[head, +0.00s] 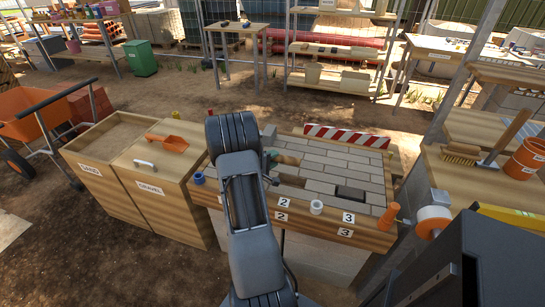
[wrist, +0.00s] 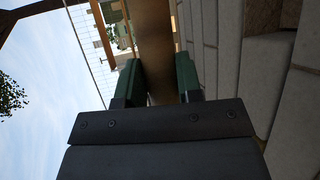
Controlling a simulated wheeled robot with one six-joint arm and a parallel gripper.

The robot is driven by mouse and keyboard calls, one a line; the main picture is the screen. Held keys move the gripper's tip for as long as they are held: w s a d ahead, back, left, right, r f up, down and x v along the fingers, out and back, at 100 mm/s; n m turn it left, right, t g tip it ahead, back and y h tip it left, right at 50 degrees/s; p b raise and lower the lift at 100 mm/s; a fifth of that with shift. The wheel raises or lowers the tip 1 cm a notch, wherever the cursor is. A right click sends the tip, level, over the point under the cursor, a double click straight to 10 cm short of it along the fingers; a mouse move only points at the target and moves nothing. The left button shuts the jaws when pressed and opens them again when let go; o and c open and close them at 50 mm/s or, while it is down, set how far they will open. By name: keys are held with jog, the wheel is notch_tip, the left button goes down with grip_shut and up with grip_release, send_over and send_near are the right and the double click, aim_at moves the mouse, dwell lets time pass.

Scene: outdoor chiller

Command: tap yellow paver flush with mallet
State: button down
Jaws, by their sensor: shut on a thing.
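My gripper (head: 271,158) is at the left part of the paver bed (head: 325,170), its green fingers low over the bed. In the wrist view the fingers (wrist: 160,82) are shut on a smooth brown wooden piece (wrist: 152,35), which looks like part of the mallet. In the head view a tan-brown piece (head: 290,159) shows just right of the fingers. My arm hides the bed's left end. Grey pavers (wrist: 200,40) run close beside the fingers in the wrist view. I cannot pick out a yellow paver.
A blue cup (head: 199,178), a white cup (head: 316,207) and an orange cylinder (head: 389,216) stand along the bench front. A striped red-white barrier (head: 347,136) edges the back. Sand and gravel bins (head: 125,185) stand left; a bench with brush (head: 460,153) stands right.

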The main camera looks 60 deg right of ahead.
jog(key=shift+f, duration=0.15)
dwell(0.4)
jog(key=shift+r+p, duration=0.85)
jog(key=shift+p, duration=0.2)
jog(key=shift+f, duration=0.1)
notch_tip(320, 180, down, 6)
jog(key=b, duration=0.3)
jog(key=d+r+p, duration=0.7)
jog(key=d+r, duration=0.2)
jog(key=d, duration=0.4)
jog(key=shift+r+p, duration=0.25)
jog(key=shift+p, duration=0.15)
dwell(0.4)
